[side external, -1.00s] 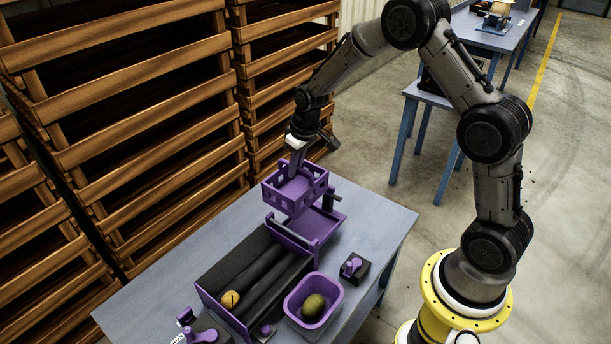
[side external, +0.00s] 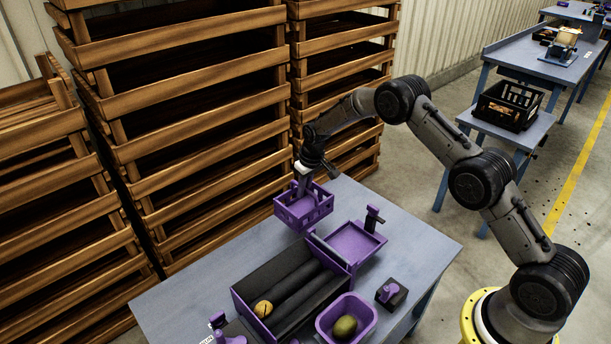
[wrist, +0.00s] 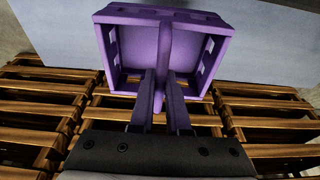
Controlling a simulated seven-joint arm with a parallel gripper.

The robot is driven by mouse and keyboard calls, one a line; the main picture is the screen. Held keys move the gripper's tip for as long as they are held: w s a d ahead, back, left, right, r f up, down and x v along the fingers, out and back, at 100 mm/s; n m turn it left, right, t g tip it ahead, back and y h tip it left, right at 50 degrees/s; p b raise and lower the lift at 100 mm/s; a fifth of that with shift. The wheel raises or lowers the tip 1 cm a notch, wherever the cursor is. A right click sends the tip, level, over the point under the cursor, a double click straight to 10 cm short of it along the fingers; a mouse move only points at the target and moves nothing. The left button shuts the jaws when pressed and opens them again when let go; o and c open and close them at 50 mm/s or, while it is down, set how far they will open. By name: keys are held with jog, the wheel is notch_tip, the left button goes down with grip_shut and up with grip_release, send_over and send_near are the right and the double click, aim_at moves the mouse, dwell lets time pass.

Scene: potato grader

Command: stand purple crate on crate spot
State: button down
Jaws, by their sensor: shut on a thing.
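The purple crate (side external: 306,217) is an open box with slotted walls. My gripper (side external: 303,182) is shut on the crate's upright middle part, and in the wrist view the two fingers (wrist: 161,82) close on that part from both sides. The crate, which fills the top middle of the wrist view (wrist: 131,45), hangs near the table's back left edge, left of the purple tray of the grader. I cannot tell its exact height above the table. No marked crate spot can be made out for certain.
The grader's purple tray (side external: 357,242) and dark rollers (side external: 290,285) lie to the right and in front. A purple bin (side external: 366,316) holds a potato (side external: 345,327). A black block (side external: 391,293) stands beside it. Wooden crate stacks (side external: 190,130) rise close behind the table (side external: 420,243).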

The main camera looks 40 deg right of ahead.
aim_at(304, 211)
jog(key=shift+s+x, duration=0.2)
jog(key=shift+x, duration=0.75)
jog(key=shift+s+x, duration=0.2)
jog(key=shift+x, duration=0.7)
jog(key=shift+s+x, duration=0.2)
jog(key=shift+x, duration=0.75)
jog(key=shift+s+x, duration=0.2)
jog(key=shift+x, duration=0.65)
jog(key=shift+s+x, duration=0.2)
jog(key=shift+x, duration=0.7)
jog(key=c, duration=0.8)
grip_release()
jog(key=shift+w+r+v, duration=0.1)
jog(key=shift+w+v, duration=0.2)
jog(key=shift+v, duration=1.15)
jog(key=shift+w+r+v, duration=0.1)
jog(key=shift+w+v, duration=0.25)
jog(key=shift+v, duration=1.1)
jog(key=shift+w+v, duration=0.3)
jog(key=shift+v, duration=1.1)
